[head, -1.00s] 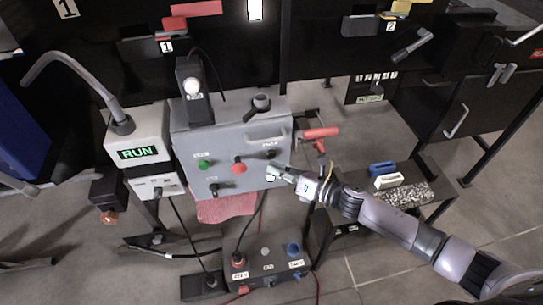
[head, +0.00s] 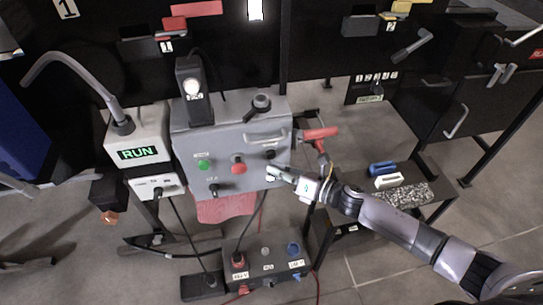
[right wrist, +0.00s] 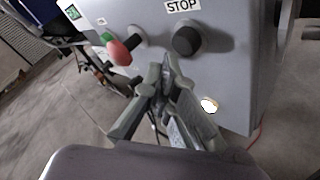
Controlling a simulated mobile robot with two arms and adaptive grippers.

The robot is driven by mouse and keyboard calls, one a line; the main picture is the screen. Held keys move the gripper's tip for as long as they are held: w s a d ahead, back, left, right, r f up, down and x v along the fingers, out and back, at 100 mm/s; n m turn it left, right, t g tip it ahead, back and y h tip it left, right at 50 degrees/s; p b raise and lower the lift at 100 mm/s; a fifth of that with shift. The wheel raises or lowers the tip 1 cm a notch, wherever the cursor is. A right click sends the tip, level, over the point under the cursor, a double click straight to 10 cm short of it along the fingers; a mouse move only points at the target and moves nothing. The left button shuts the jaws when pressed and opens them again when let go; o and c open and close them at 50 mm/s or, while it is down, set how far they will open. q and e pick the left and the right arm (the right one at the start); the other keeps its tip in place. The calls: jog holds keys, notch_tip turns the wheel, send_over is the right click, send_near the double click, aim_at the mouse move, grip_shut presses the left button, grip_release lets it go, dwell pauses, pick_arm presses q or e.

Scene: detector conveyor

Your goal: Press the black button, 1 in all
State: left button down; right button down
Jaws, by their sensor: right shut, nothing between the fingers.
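The black button (head: 269,154) is on the right part of the grey control box's front, right of a red button (head: 239,168). In the right wrist view the black button (right wrist: 187,40) is a round dark cap under a STOP label. My right gripper (head: 271,173) is just below the black button in the head view. In the right wrist view its closed fingertips (right wrist: 164,68) are below and left of the button, with no clear contact visible. The right gripper is shut and empty. My left gripper is not in view.
The grey box (head: 225,140) also carries a green button (head: 204,165) and a dark knob (head: 214,190). A lit round spot (right wrist: 209,105) shows right of the fingers. A red-handled tool (head: 320,133) hangs at the box's right. A RUN display (head: 139,153) stands left.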

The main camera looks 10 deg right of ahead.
jog(key=shift+w, duration=0.2)
jog(key=shift+w, duration=0.25)
jog(key=shift+w+b, duration=0.35)
jog(key=shift+w, duration=0.2)
dwell(0.6)
jog(key=shift+r, duration=0.1)
jog(key=shift+s, duration=0.95)
jog(key=shift+s+p, duration=0.45)
jog(key=shift+s, duration=2.1)
